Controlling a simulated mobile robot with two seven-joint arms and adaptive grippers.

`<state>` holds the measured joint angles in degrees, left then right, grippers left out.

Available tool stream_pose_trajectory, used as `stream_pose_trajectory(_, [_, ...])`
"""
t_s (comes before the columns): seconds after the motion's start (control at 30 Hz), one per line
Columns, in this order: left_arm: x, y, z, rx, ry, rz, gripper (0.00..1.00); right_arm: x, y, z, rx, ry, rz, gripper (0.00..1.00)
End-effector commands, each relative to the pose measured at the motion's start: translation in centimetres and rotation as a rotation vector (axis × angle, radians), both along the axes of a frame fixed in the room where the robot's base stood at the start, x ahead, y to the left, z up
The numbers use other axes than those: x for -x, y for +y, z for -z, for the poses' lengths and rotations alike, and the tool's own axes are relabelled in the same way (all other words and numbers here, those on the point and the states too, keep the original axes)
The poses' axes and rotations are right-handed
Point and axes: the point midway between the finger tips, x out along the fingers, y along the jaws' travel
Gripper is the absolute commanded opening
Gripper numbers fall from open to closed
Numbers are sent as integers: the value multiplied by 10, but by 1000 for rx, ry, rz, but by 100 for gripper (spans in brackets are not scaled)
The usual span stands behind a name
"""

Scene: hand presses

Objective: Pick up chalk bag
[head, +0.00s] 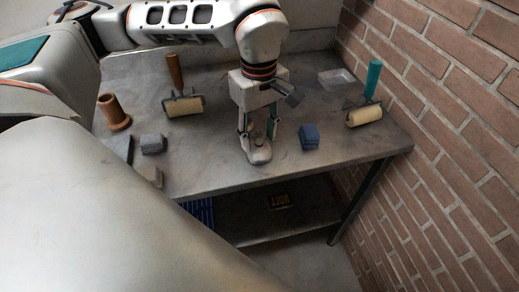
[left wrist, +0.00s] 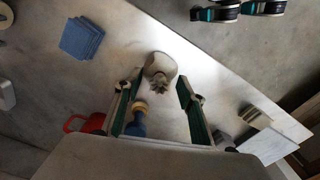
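The chalk bag (head: 260,152) is a small grey-white pouch standing near the front edge of the metal table. In the left wrist view the bag (left wrist: 160,69) shows its gathered top, just past and between the fingertips. My left gripper (head: 258,133) points down over the bag, fingers spread on either side of its upper part. The fingers (left wrist: 155,88) look apart, with a gap to the bag on both sides; I cannot tell whether either touches it. My right gripper is not in the head view.
A blue folded block (head: 309,136) lies right of the bag. Two rollers (head: 184,106) (head: 364,115) lie further back, with a wooden cylinder (head: 115,112) and grey block (head: 153,144) at left. A brick wall (head: 450,110) bounds the right side. A red object (left wrist: 84,123) shows near the left finger.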

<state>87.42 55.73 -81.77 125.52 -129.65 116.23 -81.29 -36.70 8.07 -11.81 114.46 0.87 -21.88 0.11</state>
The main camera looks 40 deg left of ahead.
Motion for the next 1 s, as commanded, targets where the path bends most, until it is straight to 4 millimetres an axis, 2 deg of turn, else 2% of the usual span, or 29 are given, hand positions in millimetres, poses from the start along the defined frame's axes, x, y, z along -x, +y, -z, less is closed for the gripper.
stream_pose_trajectory(0.23, [0, 0, 1, 0, -1, 0, 40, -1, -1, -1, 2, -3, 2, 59])
stream_pose_trajectory(0.27, [0, 0, 1, 0, -1, 0, 34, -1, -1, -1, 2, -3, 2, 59])
stream_pose_trajectory(0.4, [0, 0, 1, 0, -1, 0, 0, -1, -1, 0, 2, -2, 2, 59])
stream_pose_trajectory(0.77, [-1, 0, 0, 1, -2, 0, 0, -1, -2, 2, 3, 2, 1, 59])
stream_pose_trajectory(1.0, [-1, -1, -20, 1, -6, -1, 0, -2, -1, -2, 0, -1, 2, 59])
